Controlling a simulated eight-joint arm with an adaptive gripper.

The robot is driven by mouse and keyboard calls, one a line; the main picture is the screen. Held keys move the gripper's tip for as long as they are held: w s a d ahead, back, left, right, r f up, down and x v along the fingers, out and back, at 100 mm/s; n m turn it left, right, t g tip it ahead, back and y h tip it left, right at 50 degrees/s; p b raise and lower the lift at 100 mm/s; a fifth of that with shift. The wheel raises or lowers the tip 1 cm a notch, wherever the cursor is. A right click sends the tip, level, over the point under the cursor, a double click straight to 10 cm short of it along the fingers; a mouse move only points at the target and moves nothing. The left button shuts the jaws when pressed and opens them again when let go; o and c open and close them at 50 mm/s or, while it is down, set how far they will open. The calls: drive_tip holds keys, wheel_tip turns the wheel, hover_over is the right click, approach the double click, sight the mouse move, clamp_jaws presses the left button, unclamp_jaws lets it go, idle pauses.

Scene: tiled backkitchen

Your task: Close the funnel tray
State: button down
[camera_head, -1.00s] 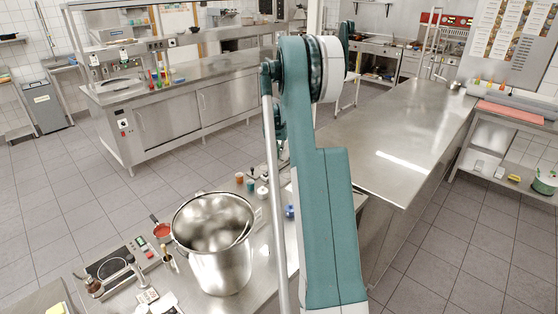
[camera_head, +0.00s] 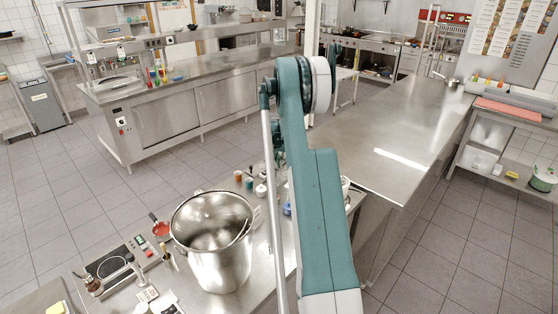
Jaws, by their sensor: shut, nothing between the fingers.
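I cannot pick out a funnel tray in the head view. My teal arm rises through the middle of the picture and hides part of the counter and the floor behind it. My gripper does not show clearly; the far part of my arm is mostly hidden behind the near link, with only a small dark teal piece showing left of it.
A large steel pot (camera_head: 212,255) stands on the near counter (camera_head: 262,287). Left of it are a hot plate (camera_head: 108,263) and a small red-filled pan (camera_head: 161,230). Small jars (camera_head: 249,183) stand behind the pot. A long steel table (camera_head: 405,135) at right is largely bare.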

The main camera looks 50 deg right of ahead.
drive_tip(key=shift+s+a, duration=0.3)
drive_tip(key=shift+a, duration=0.3)
drive_tip(key=shift+s+a, duration=0.3)
drive_tip(key=shift+a, duration=0.3)
drive_tip(key=shift+s+a, duration=0.3)
drive_tip(key=shift+a, duration=0.3)
drive_tip(key=shift+a, duration=0.1)
drive_tip(key=shift+a+f+b, duration=0.1)
drive_tip(key=shift+a+b, duration=0.3)
drive_tip(key=shift+a, duration=1.65)
drive_tip(key=shift+a, duration=0.1)
drive_tip(key=shift+w+d+b, duration=0.2)
drive_tip(key=shift+w+d, duration=0.15)
drive_tip(key=shift+d, duration=0.4)
drive_tip(key=shift+w+d+b, duration=0.15)
drive_tip(key=shift+w+d, duration=0.15)
drive_tip(key=shift+d, duration=0.45)
drive_tip(key=shift+w+d+b, duration=0.2)
drive_tip(key=shift+w+d, duration=0.15)
drive_tip(key=shift+d, duration=0.4)
drive_tip(key=shift+v, duration=1.15)
wheel_tip(320, 180, up, 8)
hover_over(271, 181)
drive_tip(key=d, duration=0.2)
drive_tip(key=shift+a+f, duration=0.25)
